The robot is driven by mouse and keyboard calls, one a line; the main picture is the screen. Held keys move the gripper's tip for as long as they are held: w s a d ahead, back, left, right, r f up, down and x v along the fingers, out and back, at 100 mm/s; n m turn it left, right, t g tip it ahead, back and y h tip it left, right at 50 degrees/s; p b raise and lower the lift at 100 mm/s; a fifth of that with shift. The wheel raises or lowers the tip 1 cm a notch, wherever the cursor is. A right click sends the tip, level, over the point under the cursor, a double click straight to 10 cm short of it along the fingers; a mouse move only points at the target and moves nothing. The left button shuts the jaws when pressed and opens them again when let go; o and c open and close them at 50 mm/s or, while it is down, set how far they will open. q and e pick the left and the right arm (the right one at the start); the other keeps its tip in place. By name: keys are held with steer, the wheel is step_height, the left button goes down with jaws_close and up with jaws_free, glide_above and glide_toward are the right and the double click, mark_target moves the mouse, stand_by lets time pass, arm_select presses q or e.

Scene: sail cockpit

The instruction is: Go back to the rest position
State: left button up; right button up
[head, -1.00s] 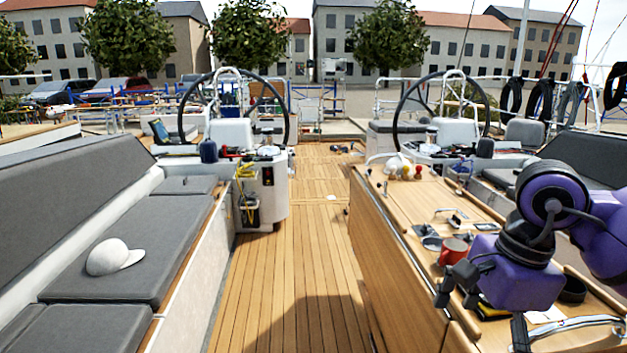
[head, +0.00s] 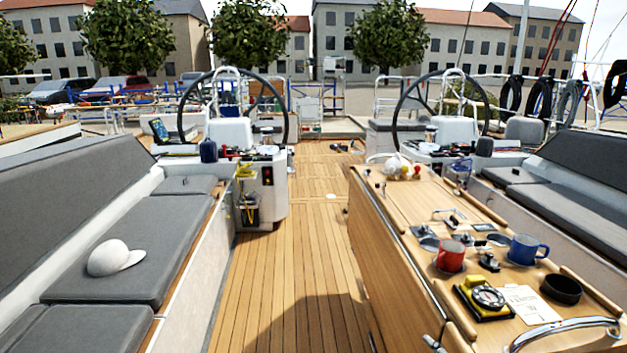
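Neither of my grippers shows in the head view now, and no part of my arms is in the picture. A yellow and black compass (head: 486,297) lies near the table's front, beside a sheet of paper (head: 524,304). A dark round bowl (head: 561,289) sits at the right.
A white cap (head: 115,258) lies on the grey left bench (head: 150,235). The wooden deck aisle (head: 285,270) is clear. Two steering wheels (head: 234,108) stand farther off, each with a white pedestal. A metal handrail (head: 565,328) curves at the table's near edge.

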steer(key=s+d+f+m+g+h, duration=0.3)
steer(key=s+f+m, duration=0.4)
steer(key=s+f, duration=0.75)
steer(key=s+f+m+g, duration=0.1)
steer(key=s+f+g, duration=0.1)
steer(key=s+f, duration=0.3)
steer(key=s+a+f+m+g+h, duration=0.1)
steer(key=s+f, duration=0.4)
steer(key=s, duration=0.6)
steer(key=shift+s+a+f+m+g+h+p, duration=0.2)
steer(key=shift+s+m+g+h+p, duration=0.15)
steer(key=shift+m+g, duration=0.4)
